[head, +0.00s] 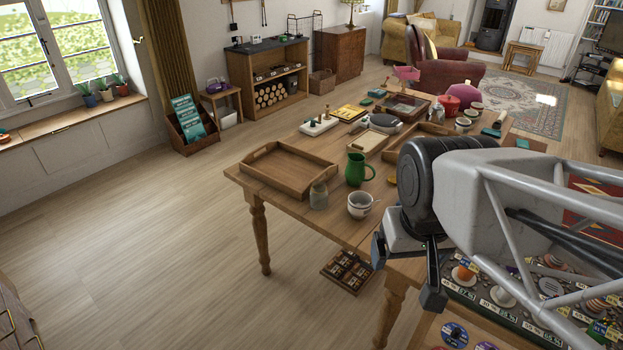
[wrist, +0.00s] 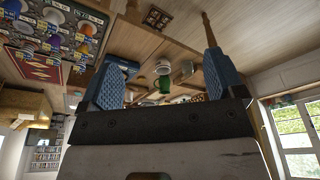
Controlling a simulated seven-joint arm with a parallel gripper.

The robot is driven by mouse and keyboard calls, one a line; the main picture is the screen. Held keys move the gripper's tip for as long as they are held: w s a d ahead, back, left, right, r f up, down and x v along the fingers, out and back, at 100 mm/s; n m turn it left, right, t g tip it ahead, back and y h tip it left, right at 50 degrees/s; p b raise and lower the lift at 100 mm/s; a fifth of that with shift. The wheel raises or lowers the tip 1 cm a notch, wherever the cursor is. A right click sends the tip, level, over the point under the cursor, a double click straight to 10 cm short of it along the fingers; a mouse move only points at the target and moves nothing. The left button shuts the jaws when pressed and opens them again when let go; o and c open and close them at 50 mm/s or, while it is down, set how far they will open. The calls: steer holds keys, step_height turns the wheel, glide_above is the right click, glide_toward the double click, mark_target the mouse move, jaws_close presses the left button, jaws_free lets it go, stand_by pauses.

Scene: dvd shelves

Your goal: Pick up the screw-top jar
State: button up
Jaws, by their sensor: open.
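A small clear glass jar (head: 319,196), which looks like the screw-top jar, stands upright near the front corner of the wooden table. It also shows in the wrist view (wrist: 185,70), between the fingers but farther off. My gripper (head: 406,272) is at the table's near right side, lower right of the jar and well apart from it. In the wrist view my gripper (wrist: 165,72) shows two blue-padded fingers spread wide with nothing between them. The jar's lid is too small to make out clearly.
A white cup (head: 360,205) and a green jug (head: 358,171) stand right of the jar, and an empty wooden tray (head: 287,171) lies behind it. Many small items crowd the far table. A patterned board with goods (head: 510,305) lies at the lower right.

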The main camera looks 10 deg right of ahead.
steer(key=shift+o, duration=0.6)
steer(key=shift+w, duration=0.1)
steer(key=w+a+f+m+y, duration=0.2)
steer(key=w+f+m+y, duration=0.15)
steer(key=w, duration=0.65)
steer(key=w+a+f+m+g+y, duration=0.15)
steer(key=w+m, duration=0.25)
steer(key=w, duration=0.6)
steer(key=w+a+f+m+y, duration=0.2)
steer(key=w+f+m+y, duration=0.15)
steer(key=w, duration=0.75)
steer(key=w+d+f+m+t+y, duration=0.1)
steer(key=w+f+m+t+y, duration=0.15)
steer(key=w+f+m, duration=0.6)
steer(key=m+t+y, duration=0.1)
steer(key=m+t, duration=0.2)
steer(key=m, duration=0.1)
glide_toward(319, 195)
steer(key=w+a, duration=0.2)
steer(key=w, duration=0.2)
steer(key=shift+s+d+r, duration=0.15)
steer(key=shift+r, duration=0.05)
